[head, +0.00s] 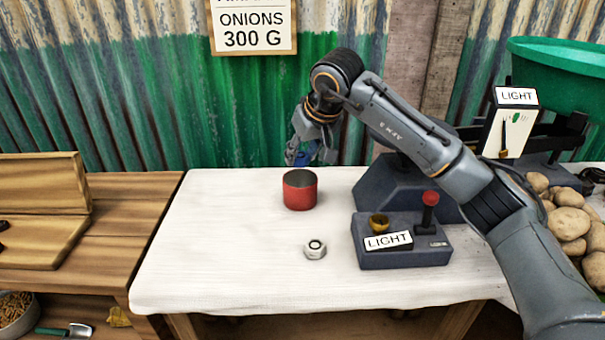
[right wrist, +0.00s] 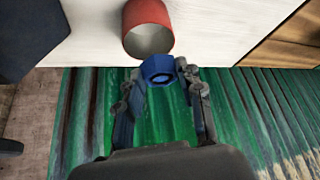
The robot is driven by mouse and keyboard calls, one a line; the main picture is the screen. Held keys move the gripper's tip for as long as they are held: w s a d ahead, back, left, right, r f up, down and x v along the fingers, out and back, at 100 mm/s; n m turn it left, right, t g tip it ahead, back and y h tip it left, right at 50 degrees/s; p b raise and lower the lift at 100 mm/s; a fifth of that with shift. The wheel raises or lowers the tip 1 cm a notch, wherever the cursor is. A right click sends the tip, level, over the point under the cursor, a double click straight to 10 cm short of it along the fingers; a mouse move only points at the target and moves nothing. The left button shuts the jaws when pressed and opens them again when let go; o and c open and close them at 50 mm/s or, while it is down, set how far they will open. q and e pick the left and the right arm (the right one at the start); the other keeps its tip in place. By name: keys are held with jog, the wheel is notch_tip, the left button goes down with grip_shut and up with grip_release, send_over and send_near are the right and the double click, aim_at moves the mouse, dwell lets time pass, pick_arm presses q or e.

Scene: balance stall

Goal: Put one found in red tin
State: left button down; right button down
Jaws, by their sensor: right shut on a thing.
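A red tin (head: 300,190) stands upright and open on the white table, and it also shows in the right wrist view (right wrist: 148,28). My right gripper (head: 310,152) is above and behind the tin at the table's back edge. It is shut on a blue nut (right wrist: 158,72), which sits between the fingertips close to the tin's rim in the right wrist view. Whether the nut touches the rim I cannot tell. A silver nut (head: 315,249) lies on the table in front of the tin. My left gripper is not in view.
A dark box with a "LIGHT" label (head: 388,241), a brass cup and a red-knobbed lever stands right of the silver nut. Potatoes (head: 567,222) and a green pan scale (head: 560,60) are at the right. The table's left part (head: 225,240) is clear.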

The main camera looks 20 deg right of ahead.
aim_at(304, 154)
jog(key=shift+w+d+f, duration=0.15)
jog(key=shift+w+f, duration=0.4)
jog(key=shift+f, duration=0.15)
jog(key=shift+w+d+f, duration=0.15)
jog(key=shift+w+f, duration=0.4)
jog(key=shift+f, duration=0.1)
jog(key=f, duration=0.1)
jog(key=f+b, duration=0.1)
jog(key=f, duration=0.1)
jog(key=shift+w+d+f, duration=0.15)
jog(key=shift+w+f, duration=0.05)
jog(key=shift+f, duration=0.05)
jog(key=shift+r, duration=0.1)
jog(key=shift+f, duration=0.65)
jog(key=c, duration=0.8)
grip_release()
jog(key=shift+c, duration=0.2)
